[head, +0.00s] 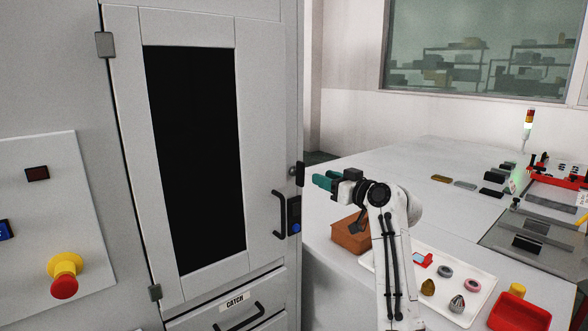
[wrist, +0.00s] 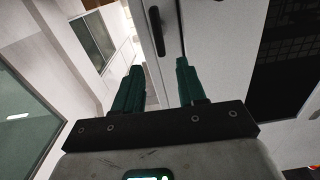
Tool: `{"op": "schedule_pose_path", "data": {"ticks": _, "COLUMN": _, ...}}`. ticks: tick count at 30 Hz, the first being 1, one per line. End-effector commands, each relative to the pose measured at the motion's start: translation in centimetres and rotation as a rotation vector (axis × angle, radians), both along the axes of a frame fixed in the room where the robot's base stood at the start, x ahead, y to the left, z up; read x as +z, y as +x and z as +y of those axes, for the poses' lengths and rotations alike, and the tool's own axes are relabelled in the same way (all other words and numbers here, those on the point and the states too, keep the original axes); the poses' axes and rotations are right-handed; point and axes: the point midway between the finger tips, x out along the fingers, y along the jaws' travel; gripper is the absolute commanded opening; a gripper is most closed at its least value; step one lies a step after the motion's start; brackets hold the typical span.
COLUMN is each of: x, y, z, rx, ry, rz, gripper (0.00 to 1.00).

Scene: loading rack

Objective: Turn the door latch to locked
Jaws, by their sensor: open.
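The cabinet door (head: 125,120) has a dark window and looks closed. A small black latch (head: 299,174) stands upright at the door's right edge, with a small round part on its left. A black upright bar that looks like the latch (wrist: 155,32) shows in the wrist view, ahead of and between the finger lines. My gripper (head: 321,181), with teal fingers, is just right of the latch in the head view, pointing left at it. The wrist view shows the gripper (wrist: 157,88) open and empty, with a gap between the fingers and the bar. Contact is not visible.
Below the latch are a black door handle (head: 279,214) and a black box with a blue button (head: 296,227). A drawer labelled CATCH (head: 235,298) lies under the door. A white table (head: 400,165) with a brown box (head: 350,236) and tray (head: 484,284) stands right.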

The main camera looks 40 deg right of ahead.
Motion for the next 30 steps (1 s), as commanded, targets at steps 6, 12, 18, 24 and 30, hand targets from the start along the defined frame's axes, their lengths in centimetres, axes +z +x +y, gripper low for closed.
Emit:
{"op": "schedule_pose_path", "data": {"ticks": 6, "x": 0.4, "y": 2.0, "z": 0.0, "rx": 0.001, "ry": 0.000, "rz": -0.002, "gripper": 0.40}}
{"op": "schedule_pose_path", "data": {"ticks": 12, "x": 0.4, "y": 5.2, "z": 0.2, "rx": 0.001, "ry": 0.001, "rz": -0.001, "gripper": 0.40}}
{"op": "schedule_pose_path", "data": {"ticks": 18, "x": 0.3, "y": 8.1, "z": 0.3, "rx": 0.000, "ry": 0.002, "rz": 0.000, "gripper": 0.40}}
{"op": "schedule_pose_path", "data": {"ticks": 24, "x": 0.2, "y": 9.9, "z": 0.3, "rx": 0.001, "ry": 0.000, "rz": 0.000, "gripper": 0.40}}
{"op": "schedule_pose_path", "data": {"ticks": 30, "x": 0.1, "y": 10.6, "z": 0.4, "rx": 0.000, "ry": 0.000, "rz": -0.001, "gripper": 0.40}}
